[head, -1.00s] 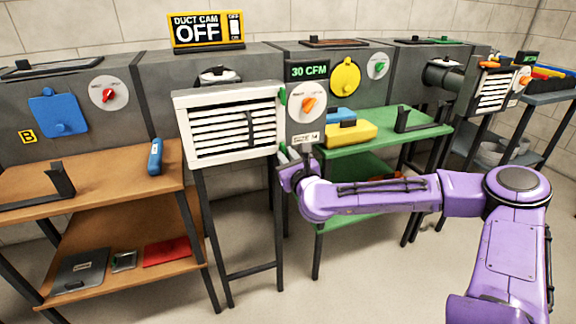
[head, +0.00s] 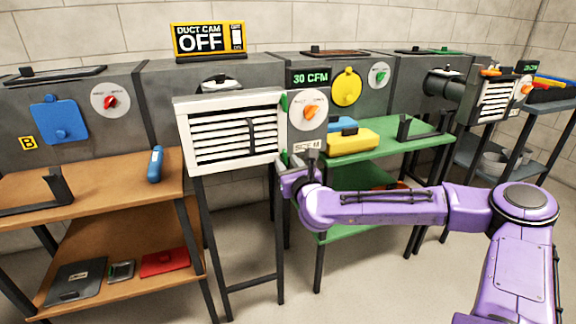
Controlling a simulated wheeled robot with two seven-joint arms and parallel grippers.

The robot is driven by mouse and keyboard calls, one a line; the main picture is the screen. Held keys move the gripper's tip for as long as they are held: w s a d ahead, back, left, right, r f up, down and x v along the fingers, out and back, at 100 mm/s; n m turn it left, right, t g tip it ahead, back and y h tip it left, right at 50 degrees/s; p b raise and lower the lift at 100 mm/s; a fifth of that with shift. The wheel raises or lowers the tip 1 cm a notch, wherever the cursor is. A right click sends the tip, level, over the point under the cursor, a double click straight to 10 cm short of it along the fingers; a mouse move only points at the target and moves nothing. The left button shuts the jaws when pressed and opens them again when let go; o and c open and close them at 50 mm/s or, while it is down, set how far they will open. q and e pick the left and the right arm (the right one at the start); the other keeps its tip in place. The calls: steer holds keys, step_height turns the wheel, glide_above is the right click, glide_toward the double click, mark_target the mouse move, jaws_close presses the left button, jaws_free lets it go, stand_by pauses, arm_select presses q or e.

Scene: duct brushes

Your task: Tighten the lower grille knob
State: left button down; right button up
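The white louvred grille (head: 234,136) is mounted on the front of the middle grey duct box. Its upper green knob (head: 284,102) shows at the top right edge. The lower green knob (head: 285,157) shows at the bottom right edge, partly hidden by my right gripper. My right gripper (head: 298,160) is at this lower corner, right beside the knob. It is small and dark here, so I cannot tell whether its fingers touch or close on the knob. My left gripper is out of view.
An orange dial (head: 310,110) sits just above my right gripper. A green shelf (head: 400,138) with a yellow brush block (head: 352,140) stands to the right. A brown shelf (head: 100,180) with a blue tool (head: 155,164) stands to the left. Floor in front is clear.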

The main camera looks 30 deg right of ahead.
steer(key=shift+s, duration=0.1)
steer(key=p+v, duration=0.1)
steer(key=v, duration=0.9)
steer(key=shift+s+p, duration=0.15)
steer(key=shift+p, duration=0.15)
